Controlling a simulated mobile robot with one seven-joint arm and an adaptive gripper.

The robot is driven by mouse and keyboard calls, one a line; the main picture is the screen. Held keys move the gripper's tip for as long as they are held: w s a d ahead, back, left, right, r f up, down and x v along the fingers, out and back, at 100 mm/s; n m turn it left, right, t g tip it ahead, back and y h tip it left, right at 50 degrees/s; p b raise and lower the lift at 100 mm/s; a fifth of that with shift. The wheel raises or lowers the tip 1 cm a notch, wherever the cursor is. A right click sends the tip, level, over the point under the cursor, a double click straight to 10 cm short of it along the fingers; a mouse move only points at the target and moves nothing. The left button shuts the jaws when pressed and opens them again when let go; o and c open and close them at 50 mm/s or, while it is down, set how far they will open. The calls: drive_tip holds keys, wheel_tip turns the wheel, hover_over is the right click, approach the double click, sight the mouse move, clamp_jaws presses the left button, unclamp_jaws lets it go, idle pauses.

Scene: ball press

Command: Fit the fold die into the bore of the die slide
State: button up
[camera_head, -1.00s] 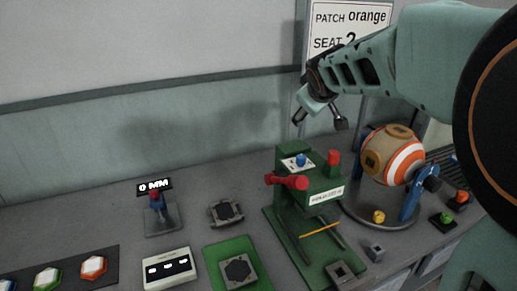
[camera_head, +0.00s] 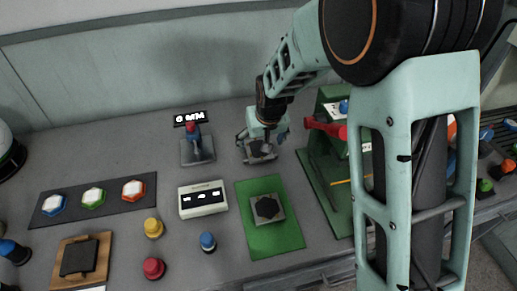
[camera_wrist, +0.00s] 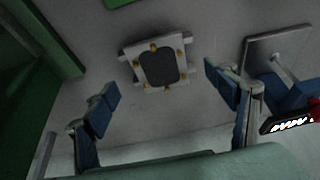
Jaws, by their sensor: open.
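My gripper (camera_head: 264,138) is open and empty, pointing down above a grey square piece with a dark centre (camera_head: 262,154). In the wrist view this piece (camera_wrist: 157,67) shows side lugs, brass-coloured studs and a dark rounded centre; it lies on the bench beyond the two spread blue fingertips, apart from them. A second grey square block with a dark hexagonal centre (camera_head: 268,208) lies on the green mat (camera_head: 262,240). I cannot tell for certain which piece is the fold die and which is the die slide. My arm hides the press's front end.
The green press (camera_head: 322,175) with a red handle stands just right of my gripper. A gauge stand (camera_head: 197,150) is on the left, with a white box (camera_head: 203,199) in front of it. Several coloured knobs and hexagonal pieces lie further left. Bare bench surrounds the studded piece.

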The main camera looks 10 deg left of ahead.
sight(259, 151)
drive_tip(key=shift+x, duration=2.65)
drive_tip(key=shift+w, duration=0.1)
drive_tip(key=c, duration=1.4)
